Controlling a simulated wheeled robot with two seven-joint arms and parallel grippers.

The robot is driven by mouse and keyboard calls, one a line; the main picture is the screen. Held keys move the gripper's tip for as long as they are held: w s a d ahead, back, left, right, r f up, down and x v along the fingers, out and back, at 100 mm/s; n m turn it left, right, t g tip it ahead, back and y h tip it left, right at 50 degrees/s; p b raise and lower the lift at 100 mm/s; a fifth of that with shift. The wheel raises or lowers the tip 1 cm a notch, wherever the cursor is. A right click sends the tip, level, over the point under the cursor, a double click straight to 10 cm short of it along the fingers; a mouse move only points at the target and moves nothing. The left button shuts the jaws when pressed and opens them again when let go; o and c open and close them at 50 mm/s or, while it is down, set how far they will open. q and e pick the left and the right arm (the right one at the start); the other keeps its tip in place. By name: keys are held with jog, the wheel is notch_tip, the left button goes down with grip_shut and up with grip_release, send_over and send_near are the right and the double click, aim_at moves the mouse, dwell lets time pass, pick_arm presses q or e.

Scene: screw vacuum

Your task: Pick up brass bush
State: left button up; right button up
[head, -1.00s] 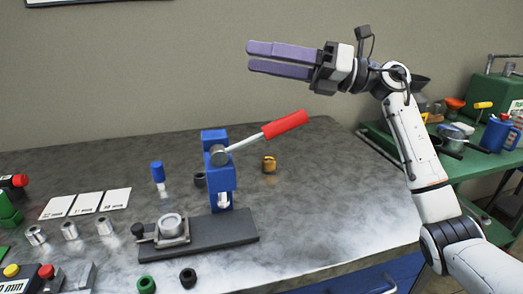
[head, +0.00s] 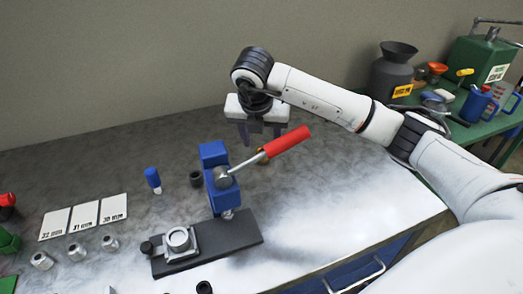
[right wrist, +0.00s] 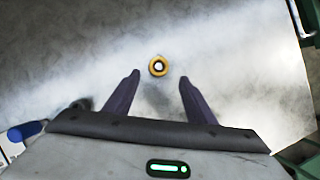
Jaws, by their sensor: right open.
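The brass bush (head: 263,158) is a small golden ring on the grey worktop, partly hidden behind the red-handled lever in the head view. In the right wrist view the bush (right wrist: 158,66) shows whole, with its hole facing the camera. My right gripper (head: 261,138) is open and empty, pointing down above the worktop near the bush. In the right wrist view the bush lies just beyond the line between the two fingertips (right wrist: 159,77), about centred between them and touching neither. My left gripper is not in view.
A blue press (head: 215,170) with a red lever handle (head: 287,145) stands close to the bush on a dark base plate (head: 238,238). A black ring (head: 196,179), a blue-capped item (head: 153,178) and several metal bushes by white cards lie left. The worktop right of the press is clear.

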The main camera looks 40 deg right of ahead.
aim_at(262, 149)
jog(key=shift+p+x, duration=0.65)
jog(key=shift+x, duration=2.5)
jog(key=shift+w+r, duration=0.1)
jog(key=shift+w, duration=0.05)
jog(key=c, duration=1.3)
